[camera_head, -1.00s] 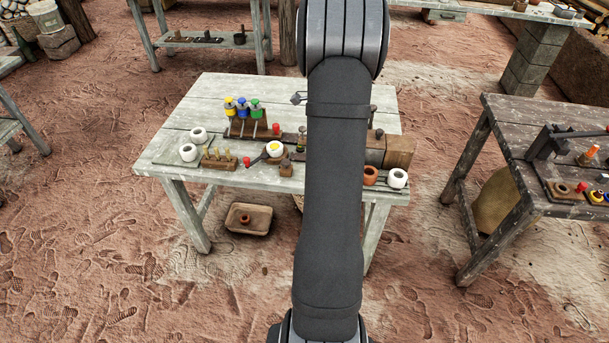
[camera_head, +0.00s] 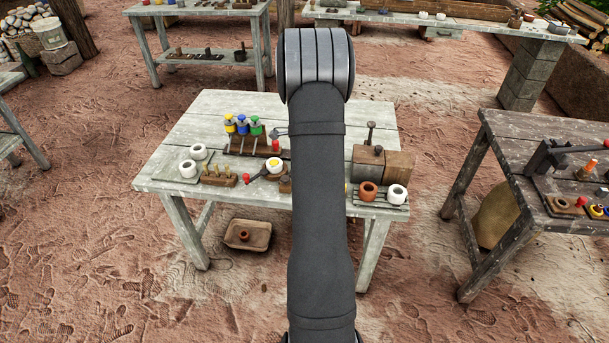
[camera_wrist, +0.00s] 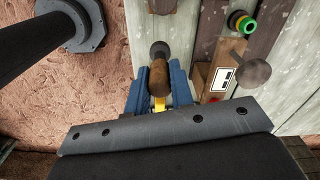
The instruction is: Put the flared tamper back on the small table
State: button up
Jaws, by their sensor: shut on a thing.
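In the wrist view, my gripper (camera_wrist: 160,92) has its blue fingers shut on a wooden-handled tool with a dark grey rounded end (camera_wrist: 158,72), which I take to be the flared tamper. Its handle points away from my wrist, over the edge of a pale plank tabletop. In the head view, a pale wooden table (camera_head: 330,103) stands in the middle; my arm crosses in front of it and hides my gripper and the held tool. I cannot tell the tool's height above the surface.
In the wrist view, a block with a label (camera_wrist: 222,78) and a wide-headed peg (camera_wrist: 253,70) stand at right. In the head view, the table also carries a bottle rack (camera_head: 255,146), a wooden block (camera_head: 397,165) and cups (camera_head: 368,191). A darker table (camera_head: 520,130) stands at right.

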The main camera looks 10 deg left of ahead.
jog(key=shift+f, duration=1.95)
jog(key=shift+f, duration=0.15)
jog(key=o, duration=0.8)
notch_tip(320, 180, up, 12)
jog(key=shift+r, duration=0.15)
notch_tip(320, 180, down, 12)
jog(key=shift+f, duration=0.1)
jog(key=shift+r, duration=1.7)
